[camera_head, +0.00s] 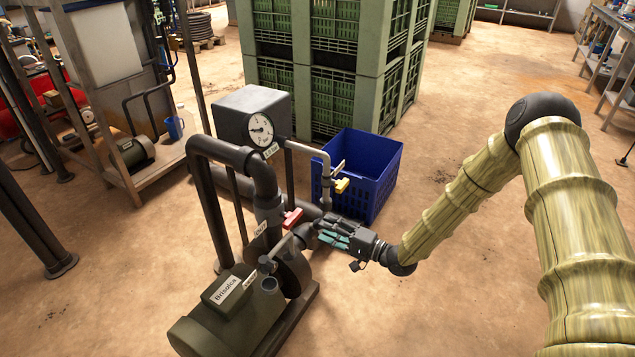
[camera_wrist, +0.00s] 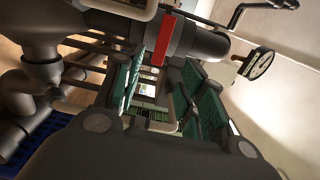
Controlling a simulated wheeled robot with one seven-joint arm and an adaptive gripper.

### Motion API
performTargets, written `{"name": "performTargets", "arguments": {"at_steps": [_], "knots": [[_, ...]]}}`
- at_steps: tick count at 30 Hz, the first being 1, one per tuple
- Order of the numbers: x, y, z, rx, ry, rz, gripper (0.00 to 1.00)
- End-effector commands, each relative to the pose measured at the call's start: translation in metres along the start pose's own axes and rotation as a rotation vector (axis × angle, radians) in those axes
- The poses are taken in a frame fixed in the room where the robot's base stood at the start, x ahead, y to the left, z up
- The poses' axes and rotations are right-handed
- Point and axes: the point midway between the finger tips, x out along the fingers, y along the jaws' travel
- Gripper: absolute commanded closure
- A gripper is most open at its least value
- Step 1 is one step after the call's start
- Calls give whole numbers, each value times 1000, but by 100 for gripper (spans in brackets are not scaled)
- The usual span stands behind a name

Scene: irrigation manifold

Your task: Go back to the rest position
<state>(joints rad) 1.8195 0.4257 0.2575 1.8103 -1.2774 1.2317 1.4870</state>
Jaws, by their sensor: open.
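My gripper (camera_head: 335,231) is at the manifold, close to the pump's outlet pipes. In the wrist view its teal-padded fingers (camera_wrist: 155,92) stand apart with a gap between them, and I see nothing held. The red valve handle (camera_head: 292,218) is just left of my gripper; in the wrist view the red handle (camera_wrist: 163,42) lies just beyond the fingers. Whether a finger touches the pipe or handle I cannot tell. My arm reaches in from the right side of the head view.
The pump (camera_head: 228,305) stands at front left. A pressure gauge (camera_head: 260,130) and yellow valve handle (camera_head: 342,186) are behind my gripper. A blue crate (camera_head: 385,185) stands behind them, green stacked crates (camera_head: 300,60) farther back. Open floor (camera_head: 450,90) lies at the back right.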

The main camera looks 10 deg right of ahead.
Motion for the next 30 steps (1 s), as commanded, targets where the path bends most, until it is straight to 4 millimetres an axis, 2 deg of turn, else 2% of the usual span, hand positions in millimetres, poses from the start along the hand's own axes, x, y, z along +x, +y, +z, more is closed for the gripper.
{"name": "performTargets", "arguments": {"at_steps": [4,7,11,14,18,21,25,30], "knots": [[0,5,4,-6,6,17,60],[-4,24,17,-28,31,77,60],[-22,68,50,-95,73,243,60],[-48,107,80,-161,89,413,60],[-97,153,126,-251,61,659,60],[-139,178,158,-309,12,828,60],[-198,198,198,-374,-82,1038,60],[-269,206,240,-431,-218,1255,60]]}}
